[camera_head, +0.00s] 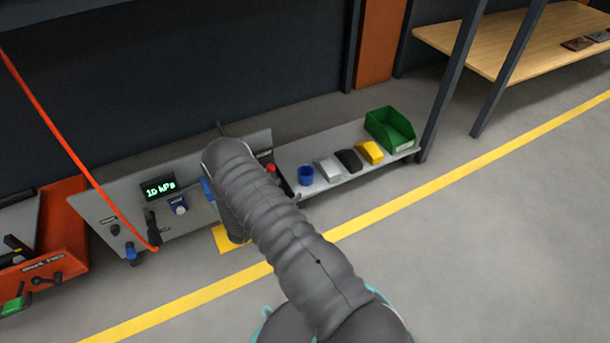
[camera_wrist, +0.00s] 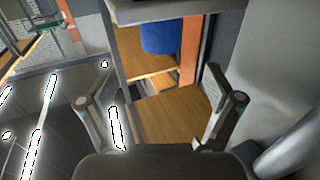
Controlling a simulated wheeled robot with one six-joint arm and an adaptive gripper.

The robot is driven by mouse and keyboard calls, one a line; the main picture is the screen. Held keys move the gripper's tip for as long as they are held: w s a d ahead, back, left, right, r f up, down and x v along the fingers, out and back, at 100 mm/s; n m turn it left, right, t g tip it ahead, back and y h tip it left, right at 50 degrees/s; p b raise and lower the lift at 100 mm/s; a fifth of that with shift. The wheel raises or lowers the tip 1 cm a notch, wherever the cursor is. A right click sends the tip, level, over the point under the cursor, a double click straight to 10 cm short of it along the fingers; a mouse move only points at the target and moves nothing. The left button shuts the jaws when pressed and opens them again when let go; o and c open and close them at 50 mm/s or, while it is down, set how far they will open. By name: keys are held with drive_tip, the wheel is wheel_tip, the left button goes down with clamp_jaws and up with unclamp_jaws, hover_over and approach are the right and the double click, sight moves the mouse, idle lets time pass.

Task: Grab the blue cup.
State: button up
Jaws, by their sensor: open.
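The blue cup (camera_head: 305,176) stands upright at the left end of a row of small things on a low grey shelf in the head view. My gripper (camera_wrist: 161,108) shows in the wrist view with its two fingers wide apart and nothing between them. In the head view my grey arm reaches toward the panel left of the cup, and the gripper itself is hidden behind it. The wrist view shows a larger-looking blue rounded thing (camera_wrist: 161,38) beyond the fingers; I cannot tell whether it is the cup.
Right of the cup on the shelf (camera_head: 290,153) are a white piece (camera_head: 328,168), a black piece (camera_head: 349,160), a yellow piece (camera_head: 370,152) and a green bin (camera_head: 391,130). A control panel (camera_head: 118,207) stands left. A dark post (camera_head: 452,80) rises at the shelf's right end.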

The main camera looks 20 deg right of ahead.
sight(301, 176)
drive_tip(key=x, duration=0.5)
drive_tip(key=shift+w, duration=0.15)
drive_tip(key=shift+r+b+x, duration=0.2)
drive_tip(key=shift+r+x, duration=0.05)
drive_tip(key=shift+x, duration=1.1)
drive_tip(key=shift+r+b+x, duration=0.15)
drive_tip(key=shift+r+x, duration=0.05)
drive_tip(key=shift+x, duration=1.1)
drive_tip(key=c, duration=1.1)
drive_tip(key=shift+r, duration=0.1)
drive_tip(key=shift+c, duration=0.2)
